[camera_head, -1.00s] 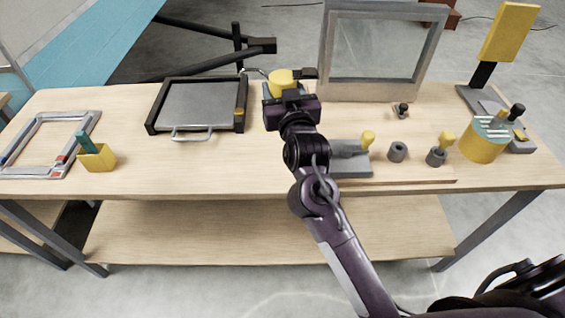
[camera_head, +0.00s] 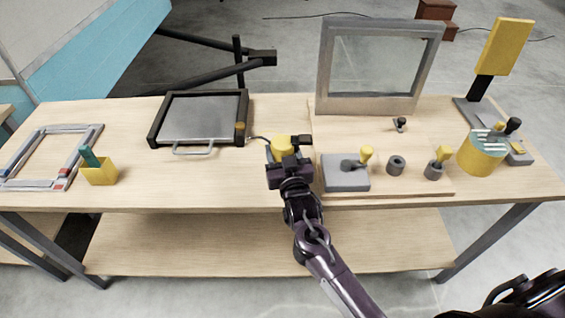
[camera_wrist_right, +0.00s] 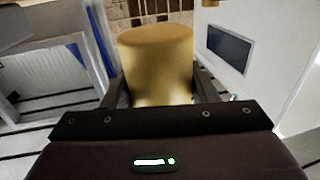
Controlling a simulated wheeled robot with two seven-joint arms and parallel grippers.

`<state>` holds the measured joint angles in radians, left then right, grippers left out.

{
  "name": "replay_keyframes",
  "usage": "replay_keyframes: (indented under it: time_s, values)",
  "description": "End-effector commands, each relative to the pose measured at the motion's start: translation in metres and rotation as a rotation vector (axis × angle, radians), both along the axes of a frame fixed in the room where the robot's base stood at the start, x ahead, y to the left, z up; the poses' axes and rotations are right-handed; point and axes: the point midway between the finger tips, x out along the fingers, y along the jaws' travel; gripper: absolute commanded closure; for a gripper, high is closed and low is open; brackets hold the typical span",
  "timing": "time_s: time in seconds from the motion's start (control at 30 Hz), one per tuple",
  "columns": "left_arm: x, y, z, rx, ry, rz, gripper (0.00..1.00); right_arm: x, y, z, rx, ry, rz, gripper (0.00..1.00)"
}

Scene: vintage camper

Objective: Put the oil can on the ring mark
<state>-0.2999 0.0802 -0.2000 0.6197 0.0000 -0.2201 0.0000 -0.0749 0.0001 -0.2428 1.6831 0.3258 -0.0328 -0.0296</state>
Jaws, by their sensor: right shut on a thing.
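The oil can (camera_head: 282,146) is yellow, with a thin dark spout pointing left. It is over the middle of the workbench, between the black-framed tray and the board with the fittings. My right gripper (camera_head: 287,159) is shut on it from the near side. In the right wrist view the yellow body of the can (camera_wrist_right: 157,65) stands between the two fingers. I cannot tell whether its base touches the bench, because the gripper hides it. I cannot make out the ring mark. My left gripper is not in view.
A black-framed tray (camera_head: 158,119) with a handle lies left of the can. A grey-framed panel (camera_head: 325,70) stands behind the board to the right. A grey block (camera_head: 345,181) and several knobs are close on the right.

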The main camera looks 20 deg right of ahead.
Motion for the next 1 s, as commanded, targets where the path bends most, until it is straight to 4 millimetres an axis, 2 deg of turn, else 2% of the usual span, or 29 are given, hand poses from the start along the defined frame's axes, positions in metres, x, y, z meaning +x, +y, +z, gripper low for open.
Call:
replay_keyframes:
  time_s: [0.17,0.3,0.43,0.87,0.9,1.0]
  values:
    - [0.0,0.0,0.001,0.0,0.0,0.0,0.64,0.001,0.0,-0.014,-0.001,-0.001,0.0,0.72]
    - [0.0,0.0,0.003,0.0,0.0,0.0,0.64,0.001,0.0,-0.036,-0.001,0.001,0.0,0.72]
    - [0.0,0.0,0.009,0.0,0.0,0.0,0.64,0.001,0.0,-0.047,0.0,-0.001,0.0,0.72]
    - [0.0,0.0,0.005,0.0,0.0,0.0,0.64,0.0,0.0,-0.056,0.0,-0.002,0.0,0.72]
    - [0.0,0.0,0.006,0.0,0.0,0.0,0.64,0.0,0.0,-0.056,0.0,-0.002,0.0,0.44]
    - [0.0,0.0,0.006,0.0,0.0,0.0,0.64,0.0,0.0,-0.056,0.0,-0.001,0.0,0.31]
